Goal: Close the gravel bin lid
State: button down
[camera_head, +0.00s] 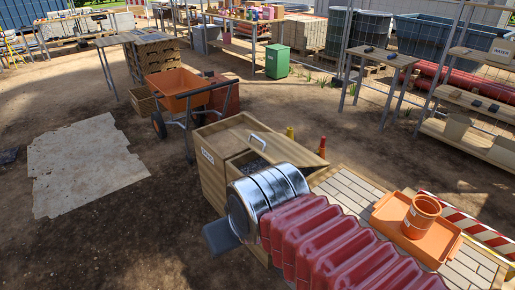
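The gravel bin (212,178) is a wooden box with a small white label, just beyond my arm near the middle of the camera_head view. Its wooden lid (285,150) looks tilted partly open, with a metal handle (258,138) near its upper left edge. Grey gravel (252,164) shows in the gap below the lid. My arm, with red ribbed sleeve and silver wrist, reaches in from the lower right and covers the bin's near side. The grey end of my gripper (220,236) is at the bin's near left, apart from the handle. Its fingers cannot be made out.
Bare ground and a pale slab (80,165) are on the left.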

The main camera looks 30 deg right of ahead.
aim_at(275, 147)
jog(key=i, duration=0.9)
jog(key=u, duration=1.15)
